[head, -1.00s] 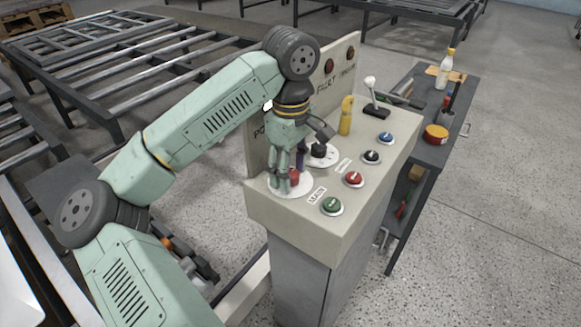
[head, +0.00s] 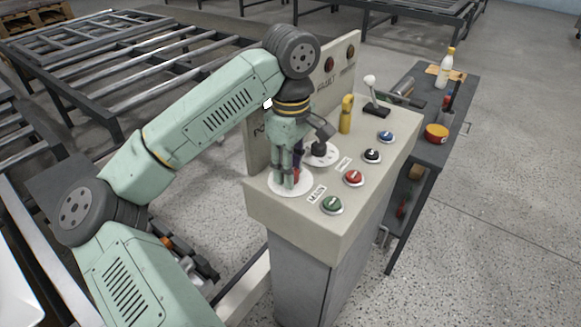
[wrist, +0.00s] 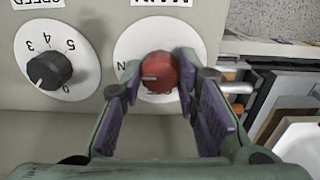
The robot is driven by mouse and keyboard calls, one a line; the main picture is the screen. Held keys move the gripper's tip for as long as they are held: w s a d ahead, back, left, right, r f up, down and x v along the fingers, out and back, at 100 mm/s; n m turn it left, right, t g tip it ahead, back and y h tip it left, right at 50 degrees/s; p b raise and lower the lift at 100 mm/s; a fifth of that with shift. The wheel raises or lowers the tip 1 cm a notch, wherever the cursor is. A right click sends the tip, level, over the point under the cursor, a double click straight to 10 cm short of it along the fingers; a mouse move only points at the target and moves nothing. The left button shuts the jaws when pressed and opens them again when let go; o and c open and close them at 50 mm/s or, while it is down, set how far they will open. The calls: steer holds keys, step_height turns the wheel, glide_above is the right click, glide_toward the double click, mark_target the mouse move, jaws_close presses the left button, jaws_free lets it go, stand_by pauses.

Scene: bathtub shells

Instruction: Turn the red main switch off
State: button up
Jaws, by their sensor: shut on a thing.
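The red main switch (wrist: 160,72) is a round knob on a white dial plate (wrist: 128,50) under an upside-down MAIN label in the wrist view. Its pale pointer line points left, towards a printed N. Other lettering below the knob is partly hidden. My gripper (wrist: 159,75) is shut on the knob, one purple-padded finger on each side. In the head view my gripper (head: 286,182) points down at the panel's near-left part, and only a bit of the red knob (head: 296,175) shows between the fingers.
A black speed knob (wrist: 49,70) on a numbered dial sits beside the switch. Green (head: 332,204), red (head: 353,177), black and blue buttons line the panel's right side. A yellow-handled item (head: 346,115) and a lever (head: 370,85) stand behind. A dark side table (head: 455,95) holds a bottle.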

steer(key=shift+f, duration=0.1)
steer(key=n+b, duration=0.3)
steer(key=shift+f+n+b, duration=0.1)
steer(key=shift+n+b, duration=0.3)
steer(key=n+b, duration=0.2)
steer(key=n, duration=0.2)
steer(key=shift+n+b, duration=0.3)
steer(key=n+b, duration=0.1)
steer(key=n, duration=0.3)
steer(key=shift+n+b, duration=0.3)
steer(key=shift+b, duration=0.05)
steer(key=n+b, duration=0.1)
steer(key=n, duration=0.3)
steer(key=shift+n, duration=0.3)
steer(key=shift+r, duration=0.2)
steer(key=o, duration=1.2)
steer(key=shift+c, duration=0.2)
